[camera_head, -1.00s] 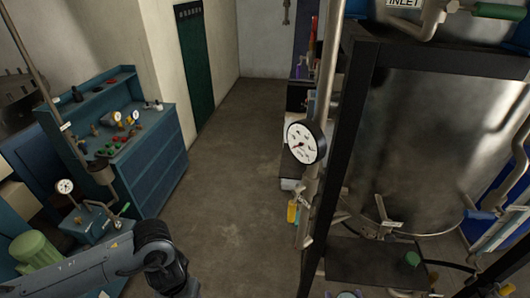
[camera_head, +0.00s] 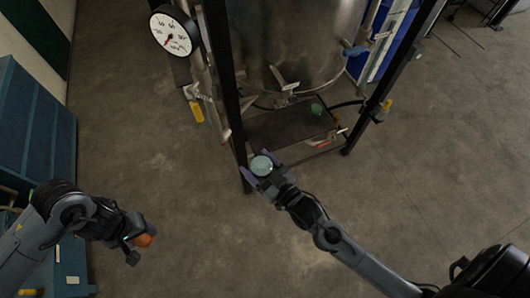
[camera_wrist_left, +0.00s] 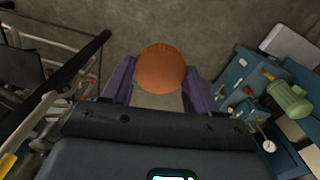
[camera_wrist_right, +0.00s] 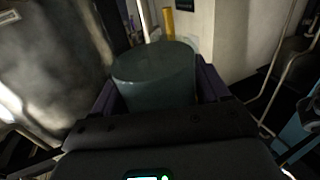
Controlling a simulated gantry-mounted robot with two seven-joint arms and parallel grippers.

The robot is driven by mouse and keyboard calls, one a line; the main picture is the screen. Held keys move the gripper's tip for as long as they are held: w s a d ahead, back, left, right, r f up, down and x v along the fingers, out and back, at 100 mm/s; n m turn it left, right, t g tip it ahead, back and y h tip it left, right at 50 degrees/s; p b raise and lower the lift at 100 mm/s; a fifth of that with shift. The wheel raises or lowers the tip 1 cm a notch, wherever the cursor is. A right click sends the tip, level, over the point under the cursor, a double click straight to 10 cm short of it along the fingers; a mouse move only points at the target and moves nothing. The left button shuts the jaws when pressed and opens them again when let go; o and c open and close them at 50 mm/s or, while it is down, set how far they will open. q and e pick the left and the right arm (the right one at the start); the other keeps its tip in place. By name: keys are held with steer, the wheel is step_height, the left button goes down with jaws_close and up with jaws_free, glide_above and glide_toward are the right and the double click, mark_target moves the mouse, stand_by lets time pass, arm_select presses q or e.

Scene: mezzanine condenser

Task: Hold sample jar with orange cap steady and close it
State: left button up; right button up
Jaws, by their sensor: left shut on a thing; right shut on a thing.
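The orange cap (camera_head: 147,239) is in my left gripper (camera_head: 138,243), at the lower left of the head view. In the left wrist view the cap (camera_wrist_left: 160,69) sits between the two purple fingers. The sample jar (camera_head: 262,165), a pale grey-green cylinder, is in my right gripper (camera_head: 264,174), near the middle of the head view. In the right wrist view the jar (camera_wrist_right: 155,76) stands between the fingers with no orange cap on it. The cap and jar are well apart, with the cap to the left. The jar's inside cannot be made out.
A black frame post (camera_head: 222,80) and a large metal tank (camera_head: 290,40) stand beyond the jar. A dial gauge (camera_head: 172,33) is at the upper left of the frame. A blue cabinet (camera_head: 30,135) lines the left edge. Open floor (camera_head: 170,170) lies between the two grippers.

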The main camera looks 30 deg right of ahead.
steer(key=a+r+n+g+y, duration=0.3)
steer(key=a+r+n+y, duration=0.2)
steer(key=a, duration=0.6)
step_height(320, 180, up, 2)
steer(key=y, duration=0.3)
steer(key=shift+w+r+n+g, duration=0.25)
steer(key=shift+w+n+g, duration=0.15)
arm_select(q)
steer(key=shift+w+d+r+m, duration=0.15)
steer(key=shift+d+m, duration=0.15)
steer(key=shift+m, duration=0.25)
steer(key=shift+w+d+r+m, duration=0.1)
steer(key=shift+d+m, duration=0.2)
steer(key=shift+m, duration=0.25)
steer(key=w+d+r+n, duration=0.2)
steer(key=d+r+n, duration=0.5)
steer(key=n, duration=0.5)
steer(key=w+d+r+n, duration=0.2)
steer(key=d+r+n, duration=0.5)
steer(key=n, duration=0.6)
steer(key=s+d+r+m, duration=0.4)
steer(key=d+r+m, duration=0.6)
steer(key=m, duration=1.1)
steer(key=shift+s+d+r+m, duration=0.2)
steer(key=shift+d+r+m, duration=0.15)
steer(key=shift+d, duration=0.75)
